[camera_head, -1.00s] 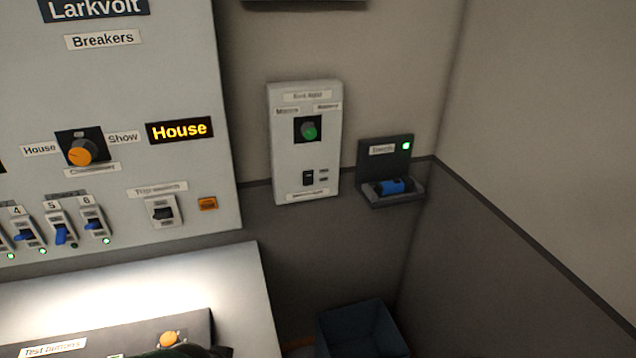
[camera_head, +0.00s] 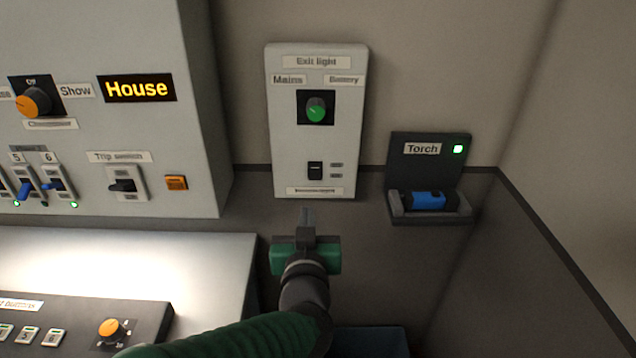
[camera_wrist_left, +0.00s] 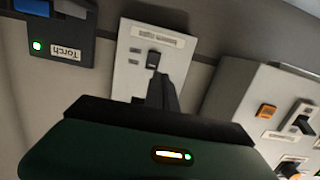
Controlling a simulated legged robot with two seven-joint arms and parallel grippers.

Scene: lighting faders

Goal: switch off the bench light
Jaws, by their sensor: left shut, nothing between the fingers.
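A grey wall box labelled "Exit light" (camera_head: 348,130) carries a green knob (camera_head: 316,109) between "Mains" and "Battery". Low on it is a small black rocker switch (camera_head: 315,171), above a label too blurred to read surely. In the left wrist view the switch (camera_wrist_left: 153,60) is just beyond the fingertips. My left gripper (camera_head: 308,212) is shut and empty, pointing up at the box's lower edge, just below the switch in the picture. I cannot tell whether it touches. The fingers also show in the left wrist view (camera_wrist_left: 159,84). My right gripper is out of view.
A torch (camera_head: 428,200) lies in a dark holder (camera_head: 430,147) right of the box. To the left, a breaker cabinet (camera_head: 150,45) holds a trip switch (camera_head: 124,186) and an orange button (camera_head: 176,182). The lit bench (camera_head: 200,262) has a button panel. A blue bin (camera_head: 370,342) stands below.

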